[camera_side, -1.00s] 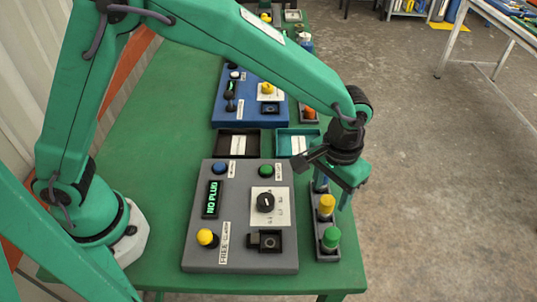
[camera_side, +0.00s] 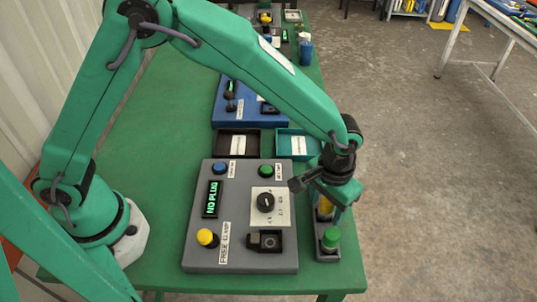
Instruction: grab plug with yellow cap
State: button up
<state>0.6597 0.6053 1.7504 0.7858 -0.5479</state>
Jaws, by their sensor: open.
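The plug with the yellow cap (camera_side: 325,209) stands upright in a grey rack (camera_side: 328,256) at the right edge of the green table. My gripper (camera_side: 332,203) is open, pointing down over the yellow plug, and its fingers partly hide the cap. I cannot tell whether the fingers touch it. A plug with a green cap (camera_side: 331,237) stands in the same rack, nearer the camera and clear of my gripper. The rack's far end is hidden behind my gripper.
Left of the rack is a grey panel (camera_side: 232,245) with a dial, buttons and a display reading "NO PLUG". Behind it are a dark tray (camera_side: 225,143), a teal tray (camera_side: 284,143) and a blue panel (camera_side: 220,115). Bare green table lies left of the panels.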

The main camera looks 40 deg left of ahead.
aim_at(327, 203)
dwell(0.3)
jog(key=c, duration=1.1)
jog(key=shift+o, duration=0.2)
jog(key=shift+r, duration=0.2)
jog(key=shift+r, duration=0.55)
jog(key=r, duration=0.3)
jog(key=shift+s+d+r, duration=0.1)
jog(key=shift+s+d, duration=0.1)
jog(key=shift+s, duration=0.15)
jog(key=s+d+r, duration=0.4)
jog(key=s+r, duration=0.2)
jog(key=s, duration=0.4)
jog(key=shift+r, duration=0.2)
jog(key=shift+s, duration=0.1)
